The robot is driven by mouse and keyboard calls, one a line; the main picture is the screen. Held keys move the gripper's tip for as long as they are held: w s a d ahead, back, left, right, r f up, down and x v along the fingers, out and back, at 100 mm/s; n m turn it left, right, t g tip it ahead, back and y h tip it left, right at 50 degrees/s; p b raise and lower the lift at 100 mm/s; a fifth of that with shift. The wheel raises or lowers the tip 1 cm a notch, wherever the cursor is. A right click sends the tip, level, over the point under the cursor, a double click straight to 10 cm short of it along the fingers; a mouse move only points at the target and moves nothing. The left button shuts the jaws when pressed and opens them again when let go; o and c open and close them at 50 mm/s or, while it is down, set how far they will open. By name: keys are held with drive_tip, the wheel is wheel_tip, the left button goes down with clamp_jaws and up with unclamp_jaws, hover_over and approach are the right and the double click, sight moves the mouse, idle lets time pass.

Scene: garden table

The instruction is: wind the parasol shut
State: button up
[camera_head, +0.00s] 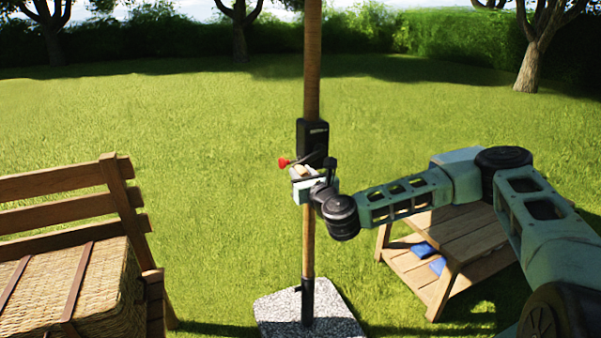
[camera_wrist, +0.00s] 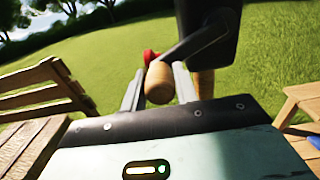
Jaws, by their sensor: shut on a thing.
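The parasol's wooden pole (camera_head: 312,65) stands upright in a speckled stone base (camera_head: 275,309). The canopy is out of view. A black crank housing (camera_head: 312,138) is fixed on the pole, and it also shows in the wrist view (camera_wrist: 222,40). A dark crank arm (camera_wrist: 197,43) runs from it to a wooden handle knob (camera_wrist: 160,82). My gripper (camera_head: 296,168) is at the crank, just below the housing. In the wrist view its two fingers (camera_wrist: 157,88) stand on either side of the knob, shut on it. A red piece (camera_head: 284,162) shows beyond the knob.
A wooden bench (camera_head: 65,182) with a wicker hamper (camera_head: 100,300) stands at the left. A low wooden side table (camera_head: 465,235) with blue items (camera_head: 424,249) on its lower shelf stands at the right, partly behind my arm. Open lawn lies behind the pole.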

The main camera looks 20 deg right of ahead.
drive_tip(key=d+f+b, duration=0.4)
drive_tip(key=d+f, duration=0.1)
drive_tip(key=d, duration=0.1)
drive_tip(key=d+r+p, duration=0.2)
drive_tip(key=d+r, duration=0.3)
drive_tip(key=d, duration=0.5)
drive_tip(key=shift+w+r, duration=0.25)
drive_tip(key=shift+w, duration=0.05)
